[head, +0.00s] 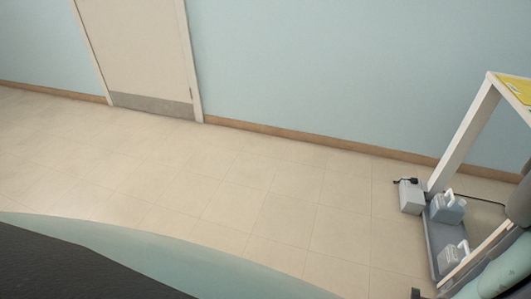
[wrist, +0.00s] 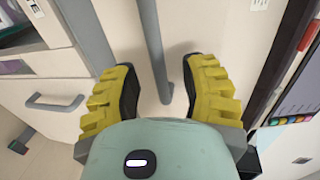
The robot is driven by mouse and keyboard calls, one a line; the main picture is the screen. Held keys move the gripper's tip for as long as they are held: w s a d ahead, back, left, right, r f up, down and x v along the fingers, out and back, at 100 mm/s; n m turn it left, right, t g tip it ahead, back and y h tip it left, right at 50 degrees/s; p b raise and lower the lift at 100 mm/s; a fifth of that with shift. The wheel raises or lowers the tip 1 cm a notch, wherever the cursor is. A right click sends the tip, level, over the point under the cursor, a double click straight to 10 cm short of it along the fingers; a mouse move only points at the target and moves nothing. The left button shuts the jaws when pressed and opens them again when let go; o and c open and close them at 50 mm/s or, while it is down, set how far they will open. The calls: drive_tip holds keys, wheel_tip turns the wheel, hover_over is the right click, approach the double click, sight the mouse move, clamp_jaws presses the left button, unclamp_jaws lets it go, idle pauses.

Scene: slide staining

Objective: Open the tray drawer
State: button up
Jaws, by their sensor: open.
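In the wrist view my gripper (wrist: 158,82) is open, with its two yellow ribbed fingers spread apart and nothing held. A long grey bar handle (wrist: 154,48) on a pale front (wrist: 205,22) runs down the picture between the fingers. I cannot tell how deep it sits between them; no finger visibly touches it. A second grey handle (wrist: 56,104) is on a white front at the left, outside the left finger. No label tells which front is the tray drawer. The head view shows neither the handles nor my gripper.
In the wrist view, a dark strip with coloured tabs (wrist: 296,108) is at the right. In the head view, a white-framed table (head: 465,135) stands at the right, with pale jugs (head: 447,207) low beside its leg. Open tiled floor (head: 230,180) lies before a closed door (head: 140,50).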

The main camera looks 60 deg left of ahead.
drive_tip(key=shift+x, duration=1.1)
drive_tip(key=shift+o, duration=0.3)
clamp_jaws()
drive_tip(key=shift+a, duration=0.1)
